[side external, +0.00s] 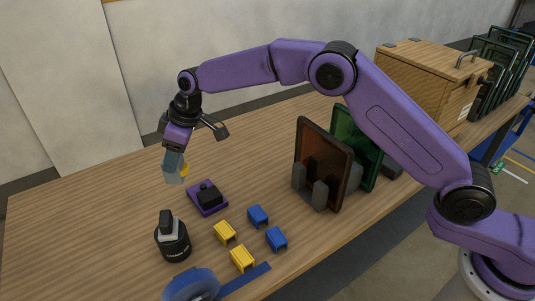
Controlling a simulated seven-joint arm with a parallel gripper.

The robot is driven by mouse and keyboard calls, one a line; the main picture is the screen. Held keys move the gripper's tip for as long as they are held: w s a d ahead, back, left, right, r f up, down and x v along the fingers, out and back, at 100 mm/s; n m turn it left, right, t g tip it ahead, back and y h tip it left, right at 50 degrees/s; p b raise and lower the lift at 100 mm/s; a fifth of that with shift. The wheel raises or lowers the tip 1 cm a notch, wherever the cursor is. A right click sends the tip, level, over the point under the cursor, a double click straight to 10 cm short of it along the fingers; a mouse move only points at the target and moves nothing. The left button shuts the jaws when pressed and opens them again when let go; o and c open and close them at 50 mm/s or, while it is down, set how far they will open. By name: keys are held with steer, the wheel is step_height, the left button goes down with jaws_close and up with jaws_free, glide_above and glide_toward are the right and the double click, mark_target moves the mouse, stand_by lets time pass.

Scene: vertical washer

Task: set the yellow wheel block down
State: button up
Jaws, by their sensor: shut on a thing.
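My gripper (175,177) hangs above the left middle part of the wooden table (90,215), pointing down. It is shut on a small yellow piece, taken as the yellow wheel block (185,169). Only a bit of yellow shows at the right side of the fingers; the rest is hidden behind them. The gripper and the piece appear to be in the air, clear of the table, though the exact height is hard to tell.
A purple-and-black device (207,197) lies right of and below the gripper. A black round device (172,238), two yellow blocks (225,233), two blue blocks (258,215) and a blue tape roll (193,286) are nearer. Panels (322,155) and a wooden crate (425,85) stand right. The table's left is clear.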

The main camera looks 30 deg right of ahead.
steer(key=w+d+m+t+h, duration=0.1)
steer(key=w+d+m, duration=0.35)
steer(key=d, duration=1.25)
steer(key=w+d+m+t+h, duration=0.15)
steer(key=w+d, duration=0.55)
steer(key=d, duration=1.1)
steer(key=shift+g+y, duration=0.25)
steer(key=shift+g, duration=0.2)
steer(key=shift+s+d+f, duration=0.1)
steer(key=shift+f, duration=3.65)
steer(key=shift+s+f, duration=0.1)
steer(key=shift+f, duration=3.65)
steer(key=shift+f, duration=0.15)
steer(key=o, duration=1.1)
steer(key=shift+m, duration=0.3)
